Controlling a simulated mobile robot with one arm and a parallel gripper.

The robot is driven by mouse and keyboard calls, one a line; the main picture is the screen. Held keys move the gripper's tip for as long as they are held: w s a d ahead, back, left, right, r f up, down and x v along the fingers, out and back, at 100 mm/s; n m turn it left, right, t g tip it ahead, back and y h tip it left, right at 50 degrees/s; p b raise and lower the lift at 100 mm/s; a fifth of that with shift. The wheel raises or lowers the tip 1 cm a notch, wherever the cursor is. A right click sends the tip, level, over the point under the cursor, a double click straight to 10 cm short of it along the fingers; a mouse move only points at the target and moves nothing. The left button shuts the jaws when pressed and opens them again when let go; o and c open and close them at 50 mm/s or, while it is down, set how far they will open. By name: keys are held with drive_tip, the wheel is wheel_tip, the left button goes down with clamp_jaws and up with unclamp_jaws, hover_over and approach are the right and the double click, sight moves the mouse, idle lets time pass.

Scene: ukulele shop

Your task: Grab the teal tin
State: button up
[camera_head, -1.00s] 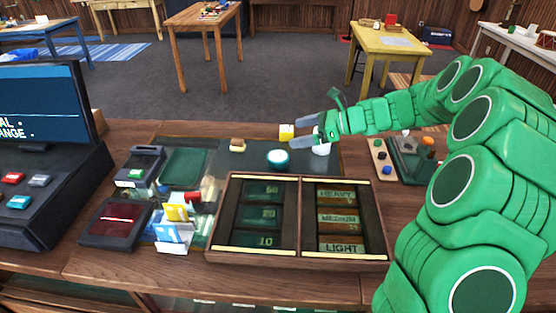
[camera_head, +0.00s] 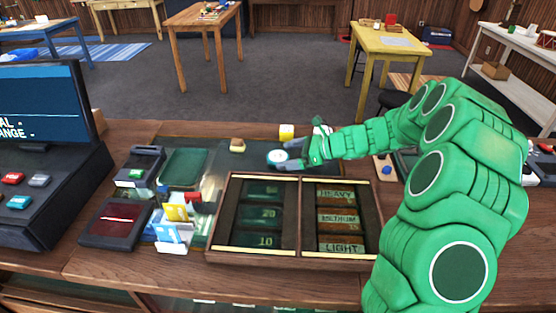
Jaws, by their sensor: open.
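The teal tin (camera_head: 277,156), round with a pale lid, stands on the dark counter mat behind the divided wooden tray. My gripper (camera_head: 285,156) is open and low over the mat, pointing left. Its fingers reach to the tin, seemingly one on the far side and one on the near side. The fingers partly hide the tin, and I cannot tell whether they touch it.
A yellow block (camera_head: 286,131) stands just behind the tin, and a small tan-topped item (camera_head: 237,145) is to its left. The wooden tray (camera_head: 296,256) with labelled compartments lies in front. A card holder (camera_head: 172,234) and a card terminal (camera_head: 140,167) stand further left.

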sight(276, 155)
drive_tip(key=x, duration=0.4)
drive_tip(key=c, duration=1)
drive_tip(key=shift+r, duration=0.15)
drive_tip(key=shift+r, duration=0.2)
wheel_tip(276, 155, up, 3)
drive_tip(key=shift+s+d+r, duration=0.1)
drive_tip(key=shift+s, duration=0.1)
drive_tip(key=s+d+r, duration=0.1)
drive_tip(key=s+r, duration=0.2)
drive_tip(key=s, duration=0.1)
drive_tip(key=s+d+r, duration=0.1)
drive_tip(key=s+r, duration=0.2)
drive_tip(key=s, duration=0.1)
drive_tip(key=s+d+r, duration=0.1)
drive_tip(key=s+r, duration=0.2)
drive_tip(key=s, duration=0.2)
drive_tip(key=shift+d+r, duration=0.1)
drive_tip(key=shift+d, duration=0.25)
